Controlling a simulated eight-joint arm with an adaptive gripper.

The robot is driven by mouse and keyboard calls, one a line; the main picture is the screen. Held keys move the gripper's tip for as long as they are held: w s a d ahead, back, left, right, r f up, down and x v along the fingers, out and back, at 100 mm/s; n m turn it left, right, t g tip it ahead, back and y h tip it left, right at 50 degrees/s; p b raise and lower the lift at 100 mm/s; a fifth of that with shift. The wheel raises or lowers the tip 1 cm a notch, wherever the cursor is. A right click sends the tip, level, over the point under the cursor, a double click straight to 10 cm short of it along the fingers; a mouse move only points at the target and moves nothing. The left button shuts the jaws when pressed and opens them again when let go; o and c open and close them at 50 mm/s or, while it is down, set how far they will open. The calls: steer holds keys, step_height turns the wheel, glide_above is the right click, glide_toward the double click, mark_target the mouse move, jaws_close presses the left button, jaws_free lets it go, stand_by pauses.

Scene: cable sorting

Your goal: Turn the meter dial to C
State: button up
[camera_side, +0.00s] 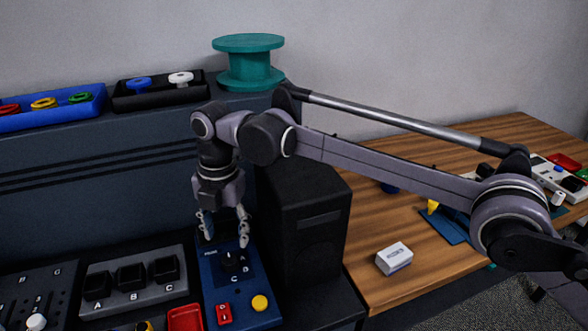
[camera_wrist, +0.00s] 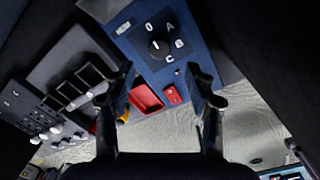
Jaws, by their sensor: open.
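The meter is a blue panel (camera_side: 262,288) below my gripper. Its round black dial (camera_wrist: 158,48) has white marks 0, A, B and C around it in the wrist view. A small light mark on the knob seems to face the 0 side, but it is too small to be sure. The dial (camera_side: 231,262) also shows in the side view. My gripper (camera_side: 226,239) points down above the panel's back part, fingers spread and empty. In the wrist view its fingertips (camera_wrist: 163,84) frame the panel's lower part, with the dial beyond them.
A red switch (camera_side: 224,313) and a yellow button (camera_side: 260,302) sit on the panel's front. A red tray (camera_side: 185,318) and a grey block with black sockets (camera_side: 132,277) stand to the left. A tall black box (camera_side: 305,225) stands close on the right.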

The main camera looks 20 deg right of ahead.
mark_target(230, 259)
step_height(230, 259, down, 8)
steer(key=shift+w+a+r, duration=0.1)
steer(key=shift+r, duration=0.15)
steer(key=c, duration=1.1)
